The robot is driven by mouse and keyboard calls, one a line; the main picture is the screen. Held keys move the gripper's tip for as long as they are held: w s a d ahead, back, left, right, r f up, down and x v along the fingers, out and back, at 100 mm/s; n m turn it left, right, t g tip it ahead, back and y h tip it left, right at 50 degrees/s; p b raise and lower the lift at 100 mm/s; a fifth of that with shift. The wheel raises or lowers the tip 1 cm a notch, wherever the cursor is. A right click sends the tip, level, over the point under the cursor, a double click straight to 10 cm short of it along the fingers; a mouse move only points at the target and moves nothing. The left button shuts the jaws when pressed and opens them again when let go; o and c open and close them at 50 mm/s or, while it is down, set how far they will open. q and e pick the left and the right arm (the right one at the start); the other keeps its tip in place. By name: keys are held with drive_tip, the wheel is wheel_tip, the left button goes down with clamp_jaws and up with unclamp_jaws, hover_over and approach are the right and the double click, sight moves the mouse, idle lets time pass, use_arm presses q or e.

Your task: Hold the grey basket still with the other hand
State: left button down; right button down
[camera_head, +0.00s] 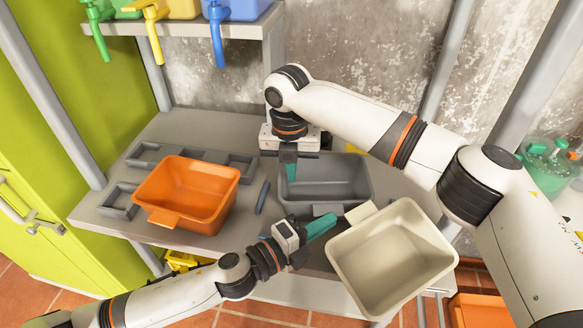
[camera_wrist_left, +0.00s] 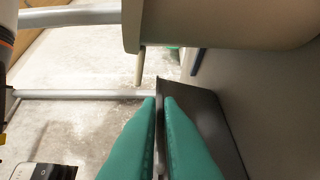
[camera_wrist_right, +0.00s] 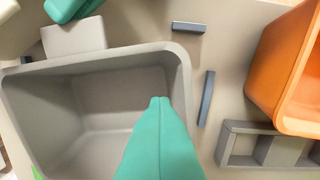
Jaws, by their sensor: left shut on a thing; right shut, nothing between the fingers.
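The grey basket (camera_head: 345,178) stands on the grey shelf, in front of the wall. It also shows in the right wrist view (camera_wrist_right: 95,105), with its tab at upper left. My left gripper (camera_head: 320,226) is at the basket's front side. In the left wrist view its teal fingers (camera_wrist_left: 160,105) are shut on a thin grey piece (camera_wrist_left: 205,115), which looks like the basket's tab. My right gripper (camera_head: 289,168) is shut and empty, pointing down at the basket's left end. In the right wrist view its fingertips (camera_wrist_right: 160,102) show over the basket's inside near the rim.
An orange basket (camera_head: 188,190) stands to the left, beside grey divided frames (camera_head: 200,157). A cream basket (camera_head: 392,258) is tilted in front at right, close to my left gripper; its support is hidden. Small grey bars (camera_head: 263,197) lie between the baskets. Coloured taps (camera_head: 218,35) hang above.

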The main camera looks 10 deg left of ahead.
drive_tip(key=c, duration=1.7)
unclamp_jaws()
wheel_tip(320, 180, up, 12)
drive_tip(key=shift+a, duration=0.15)
drive_tip(key=shift+s, duration=0.1)
drive_tip(key=shift+o, duration=1.2)
